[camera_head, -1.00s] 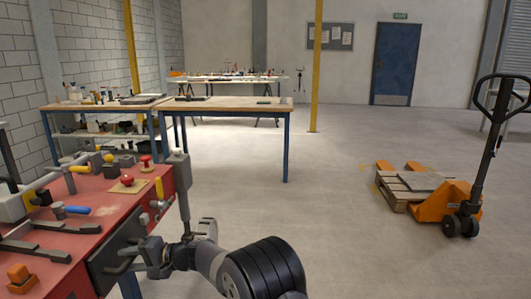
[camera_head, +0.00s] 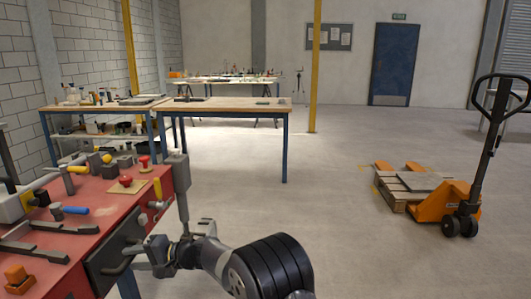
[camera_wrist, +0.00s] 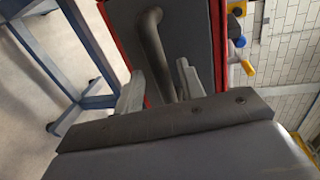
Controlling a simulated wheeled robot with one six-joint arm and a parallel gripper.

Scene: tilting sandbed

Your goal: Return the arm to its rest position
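My arm reaches in from the bottom of the head view, low beside the front of the red bench. My gripper (camera_head: 138,255) is at the dark front panel (camera_head: 108,258) of the bench, near a grey bar handle (camera_head: 116,270). In the wrist view its two grey fingers (camera_wrist: 160,90) are spread apart, with nothing gripped between them. The curved handle (camera_wrist: 154,50) lies beyond and between the fingertips against the dark panel. Whether a finger touches it cannot be told.
The red bench top (camera_head: 95,195) carries a red button (camera_head: 126,181), a blue-handled tool (camera_head: 72,210) and other items. A grey upright post (camera_head: 182,185) stands at its corner. A wooden table (camera_head: 225,104) is behind. A pallet jack (camera_head: 460,205) stands right; the middle floor is open.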

